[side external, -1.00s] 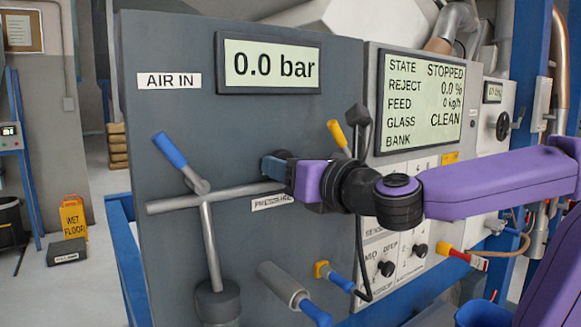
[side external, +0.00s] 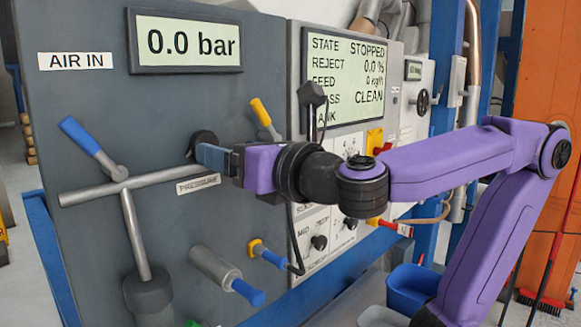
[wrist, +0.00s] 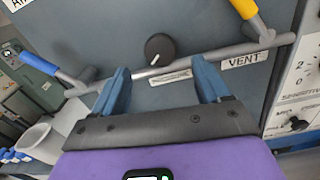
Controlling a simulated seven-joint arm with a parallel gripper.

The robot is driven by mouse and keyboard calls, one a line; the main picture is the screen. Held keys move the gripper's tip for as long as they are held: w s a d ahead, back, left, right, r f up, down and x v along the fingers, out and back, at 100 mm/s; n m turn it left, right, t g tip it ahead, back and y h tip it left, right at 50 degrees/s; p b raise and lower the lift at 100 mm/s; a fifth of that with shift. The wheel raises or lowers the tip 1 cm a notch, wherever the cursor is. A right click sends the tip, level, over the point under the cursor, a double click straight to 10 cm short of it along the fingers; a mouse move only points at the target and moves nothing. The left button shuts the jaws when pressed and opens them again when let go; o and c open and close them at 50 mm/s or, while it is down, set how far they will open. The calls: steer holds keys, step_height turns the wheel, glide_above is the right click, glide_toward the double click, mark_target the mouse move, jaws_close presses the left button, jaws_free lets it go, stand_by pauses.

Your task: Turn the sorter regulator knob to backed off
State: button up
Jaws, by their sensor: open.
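The round black regulator knob (side external: 203,140) is on the dark grey panel, above a label that seems to read PRESSURE (side external: 198,184). In the wrist view the knob (wrist: 160,47) has a short white mark, which appears on its lower side. My gripper (side external: 208,157) is in front of the panel beside the knob. In the wrist view my gripper (wrist: 162,72) is open and empty. Its two blue fingers stand apart, with the knob between and beyond their tips. I cannot tell from the frames whether a finger touches the knob.
A grey pipe (side external: 88,195) crosses the panel near the knob. A blue-handled lever (side external: 82,137) and a yellow-handled lever (side external: 261,112) stand on either side. Below are a blue-ended grey valve (side external: 217,267) and the yellow-and-blue fitting (side external: 262,253). The gauge (side external: 190,43) reads 0.0 bar.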

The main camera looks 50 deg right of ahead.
steer(key=s, duration=1.2)
steer(key=shift+w, duration=0.1)
steer(key=w+d+f+m+g+h, duration=0.15)
steer(key=d+f+m+g, duration=0.3)
steer(key=f, duration=0.45)
steer(key=w+d+f+m+g+y, duration=0.1)
steer(key=w+d+f+m+g, duration=0.3)
steer(key=f, duration=0.6)
steer(key=s+d+f+m+g, duration=0.4)
steer(key=s+f+m, duration=0.1)
steer(key=s+m, duration=0.2)
steer(key=s+d+f+m+g, duration=0.4)
steer(key=s+f+m+g, duration=0.1)
steer(key=s, duration=0.3)
steer(key=shift+s+f+m+y, duration=0.3)
steer(key=shift+f+m+y, duration=0.15)
steer(key=shift+m, duration=0.4)
